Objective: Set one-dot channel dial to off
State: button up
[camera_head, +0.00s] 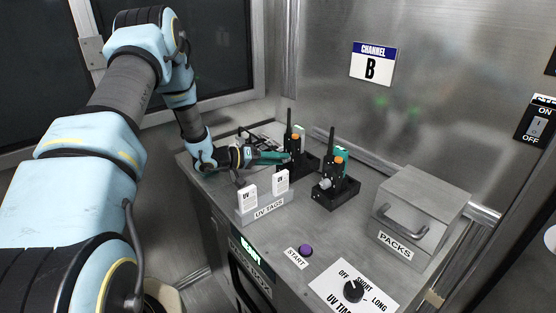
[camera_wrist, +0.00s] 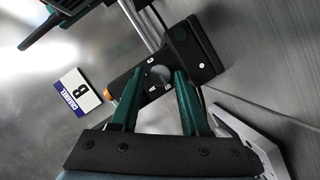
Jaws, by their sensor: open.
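Two black radios with antennas and orange tops stand in dark cradles on the bench: a back radio (camera_head: 296,142) and a front radio (camera_head: 335,168). The front one has a grey dial (camera_head: 324,184) on its side. My gripper (camera_head: 284,158) is at the back radio, partly covering it. In the wrist view, my gripper (camera_wrist: 159,74) is open, its green fingers on either side of a round grey dial (camera_wrist: 158,74). I cannot tell whether they touch it.
A UV tags holder (camera_head: 264,208) stands in front of my gripper. A metal packs box (camera_head: 420,205) is to the right. A purple start button (camera_head: 306,250) and a UV timer dial (camera_head: 353,291) are at the front. A Channel B sign (camera_head: 373,64) hangs on the wall.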

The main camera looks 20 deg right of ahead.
jog(key=b+v, duration=0.3)
jog(key=v, duration=0.7)
jog(key=shift+a, duration=0.4)
jog(key=shift+r, duration=0.15)
jog(key=w+a+r+n+t+y, duration=0.2)
jog(key=w+a+r+t+y, duration=0.25)
jog(key=w+a+t, duration=0.2)
jog(key=a+n+t+y, duration=0.2)
jog(key=a+y, duration=0.4)
jog(key=a, duration=0.2)
jog(key=s+a+r+n+g+y, duration=0.15)
jog(key=s+a+y, duration=0.25)
jog(key=s+a, duration=0.4)
jog(key=s+a+g, duration=0.1)
jog(key=s+g, duration=0.1)
jog(key=s, duration=0.6)
jog(key=s+a+r+g, duration=0.1)
jog(key=s+a+g, duration=0.1)
jog(key=s, duration=0.6)
jog(key=shift+n+g+y, duration=0.35)
jog(key=shift+g, duration=0.05)
